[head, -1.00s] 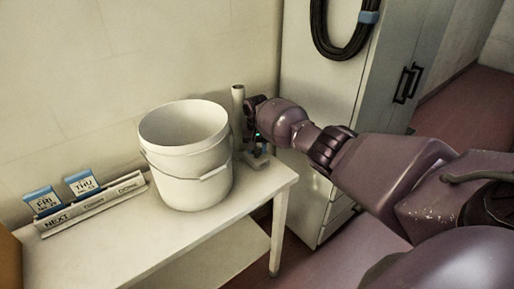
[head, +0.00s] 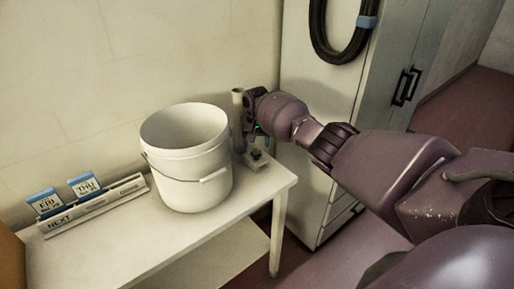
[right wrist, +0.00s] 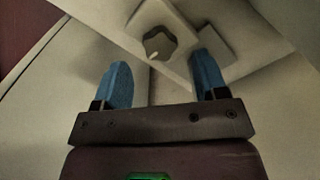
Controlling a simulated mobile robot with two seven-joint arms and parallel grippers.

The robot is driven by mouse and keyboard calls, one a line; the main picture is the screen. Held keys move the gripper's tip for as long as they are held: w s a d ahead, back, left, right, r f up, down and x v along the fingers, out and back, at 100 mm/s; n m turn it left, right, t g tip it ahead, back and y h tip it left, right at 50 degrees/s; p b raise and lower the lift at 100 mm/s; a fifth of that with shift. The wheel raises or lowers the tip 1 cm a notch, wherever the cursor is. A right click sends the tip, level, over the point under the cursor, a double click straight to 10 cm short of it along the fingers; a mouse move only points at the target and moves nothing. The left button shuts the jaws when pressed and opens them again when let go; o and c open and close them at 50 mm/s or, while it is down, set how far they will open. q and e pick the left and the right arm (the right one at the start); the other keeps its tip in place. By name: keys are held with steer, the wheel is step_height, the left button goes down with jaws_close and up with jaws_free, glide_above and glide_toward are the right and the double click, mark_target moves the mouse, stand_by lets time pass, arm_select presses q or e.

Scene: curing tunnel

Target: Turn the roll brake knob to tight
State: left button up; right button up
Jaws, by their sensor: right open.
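The roll brake knob (head: 256,154) is a small dark knob on a pale base at the table's far right corner, beside an upright tube (head: 238,112). In the right wrist view, the lobed grey knob (right wrist: 158,43) sits on a pale plate, beyond the fingertips and between their lines. My left gripper is not in view.
A white bucket (head: 187,170) stands on the table (head: 150,232) just left of the tube. A label rail (head: 97,205) with two blue-topped day cards lies at the left. A tall cabinet (head: 315,120) with a hanging black cable (head: 320,35) stands right of the table.

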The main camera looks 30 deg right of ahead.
mark_target(256, 152)
step_height(256, 152, up, 7)
steer(key=p, duration=0.1)
stand_by(0.7)
steer(key=shift+s+f, duration=0.1)
